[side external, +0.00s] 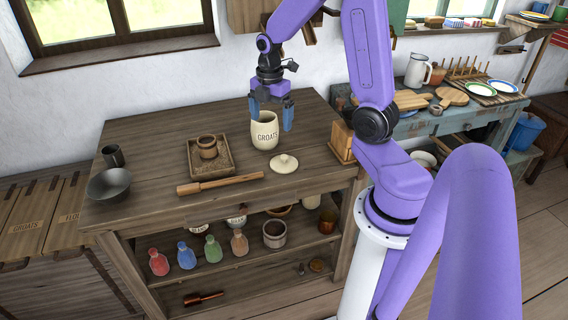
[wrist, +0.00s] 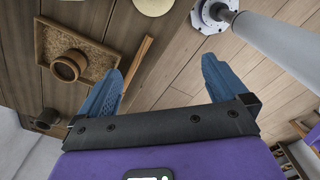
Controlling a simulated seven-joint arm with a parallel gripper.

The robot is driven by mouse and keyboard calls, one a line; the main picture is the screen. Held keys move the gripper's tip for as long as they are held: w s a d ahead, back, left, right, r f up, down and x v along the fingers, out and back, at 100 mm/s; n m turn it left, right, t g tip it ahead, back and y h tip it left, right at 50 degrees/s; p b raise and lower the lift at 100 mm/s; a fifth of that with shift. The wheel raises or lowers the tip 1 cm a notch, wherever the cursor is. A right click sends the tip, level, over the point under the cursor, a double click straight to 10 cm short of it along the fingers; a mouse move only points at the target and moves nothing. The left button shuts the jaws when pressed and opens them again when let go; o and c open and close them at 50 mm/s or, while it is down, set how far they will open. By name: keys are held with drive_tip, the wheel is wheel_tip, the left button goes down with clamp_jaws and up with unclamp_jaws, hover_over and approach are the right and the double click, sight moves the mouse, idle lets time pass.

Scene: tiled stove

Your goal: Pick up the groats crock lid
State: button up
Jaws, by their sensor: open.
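The groats crock (side external: 265,134) is a cream jar lettered GROATS, upright on the wooden table. A pale round lid with a small knob (side external: 284,163) lies on the tabletop in front of it, apart from the crock. My gripper (side external: 271,115) points down with its blue fingers apart, near the crock's top and above and behind the lid; its exact depth is unclear. In the wrist view the fingers (wrist: 160,80) are spread with nothing held between them. A pale round thing, probably the lid (wrist: 155,4), is cut off by the top edge.
A wooden tray (side external: 226,166) holding a small wooden mortar stands left of the crock. A wooden rolling pin (side external: 220,184) lies left of the lid. A dark bowl (side external: 109,183) and mug (side external: 113,155) are farther left. A wooden box (side external: 342,142) stands right.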

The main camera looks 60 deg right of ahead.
hover_over(284, 155)
drive_tip(key=a, duration=0.1)
drive_tip(key=f, duration=0.2)
drive_tip(key=shift+n, duration=0.4)
drive_tip(key=f, duration=1.7)
drive_tip(key=shift+d, duration=0.4)
drive_tip(key=shift+s, duration=0.1)
drive_tip(key=c, duration=0.9)
